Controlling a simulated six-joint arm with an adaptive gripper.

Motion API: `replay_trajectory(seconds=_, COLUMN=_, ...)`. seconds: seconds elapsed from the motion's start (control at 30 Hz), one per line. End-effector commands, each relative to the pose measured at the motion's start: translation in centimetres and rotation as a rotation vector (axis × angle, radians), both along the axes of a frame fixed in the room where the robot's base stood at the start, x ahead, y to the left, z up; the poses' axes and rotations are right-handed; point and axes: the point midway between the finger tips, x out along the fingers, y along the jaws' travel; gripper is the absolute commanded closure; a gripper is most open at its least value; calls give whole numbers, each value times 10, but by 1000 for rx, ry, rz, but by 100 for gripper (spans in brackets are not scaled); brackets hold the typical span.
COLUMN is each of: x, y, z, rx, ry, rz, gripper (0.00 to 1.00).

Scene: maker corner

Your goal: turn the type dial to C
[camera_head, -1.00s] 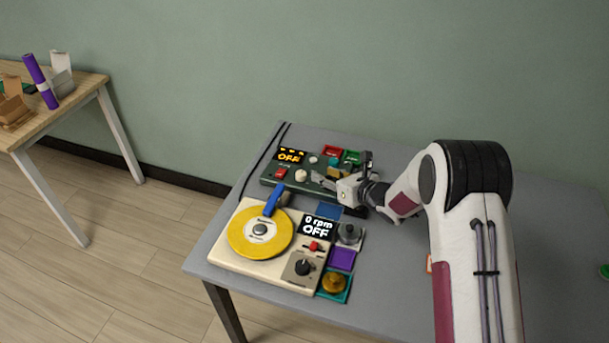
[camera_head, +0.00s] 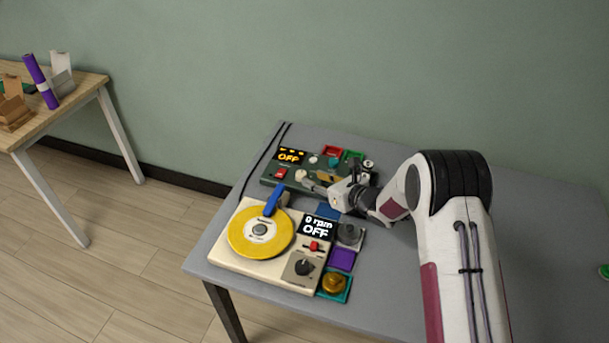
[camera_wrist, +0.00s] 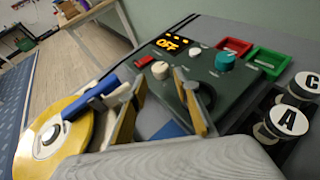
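The dark green control panel (camera_wrist: 208,92) has an orange "OFF" display (camera_wrist: 172,43). A cream dial (camera_wrist: 159,69) and a teal knob (camera_wrist: 224,60) stand on its top; the cream dial also shows in the head view (camera_head: 302,176). I cannot read the labels, so I cannot tell which is the type dial. My gripper (camera_wrist: 160,82) is open, its two fingers spread apart and empty. In the wrist view the cream dial appears just beyond and between the fingertips. In the head view my gripper (camera_head: 316,182) is close to that dial's right side.
A cream machine with a yellow disc (camera_head: 260,233) and blue arm (camera_head: 275,200) sits in front of the panel. Red (camera_wrist: 233,46) and green (camera_wrist: 267,62) trays lie behind it. Round pieces marked A (camera_wrist: 288,121) and C (camera_wrist: 312,82) stand at the right.

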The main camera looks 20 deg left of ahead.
Motion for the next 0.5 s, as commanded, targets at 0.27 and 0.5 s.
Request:
replay_trajectory(seconds=0.27, x=13, y=20, z=-11, rx=0, ry=0, rz=0, gripper=69)
replay_trajectory(seconds=0.5, x=23, y=36, z=-18, rx=0, ry=0, rz=-1, gripper=69)
